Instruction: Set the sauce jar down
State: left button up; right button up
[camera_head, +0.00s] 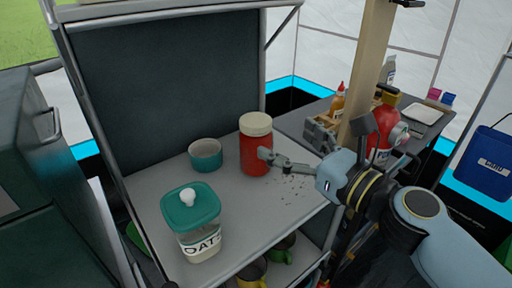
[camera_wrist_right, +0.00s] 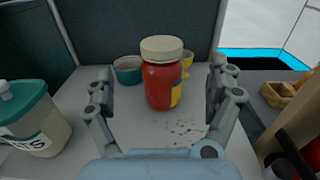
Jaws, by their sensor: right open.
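The sauce jar (camera_head: 256,150) is red with a cream lid and stands upright on the grey shelf top (camera_head: 165,235). In the right wrist view the jar (camera_wrist_right: 163,88) shows part of a yellow and blue label on its right side. My right gripper (camera_head: 285,162) is open beside the jar. In the right wrist view its fingers (camera_wrist_right: 160,95) are spread wide, with the jar ahead between them and a visible gap on each side. My left gripper is not in view.
A teal-lidded oats container (camera_head: 195,220) and a teal bowl (camera_head: 206,154) stand on the same shelf. Dark crumbs (camera_wrist_right: 183,128) lie in front of the jar. A yellow item (camera_wrist_right: 187,62) is partly hidden behind it. A wooden post (camera_head: 368,65) rises near my right arm.

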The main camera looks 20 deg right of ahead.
aim_at(256, 119)
jog(key=p+x, duration=0.1)
jog(key=x, duration=0.9)
jog(key=shift+w+f, duration=0.2)
jog(key=shift+s, duration=0.1)
jog(key=c, duration=1.8)
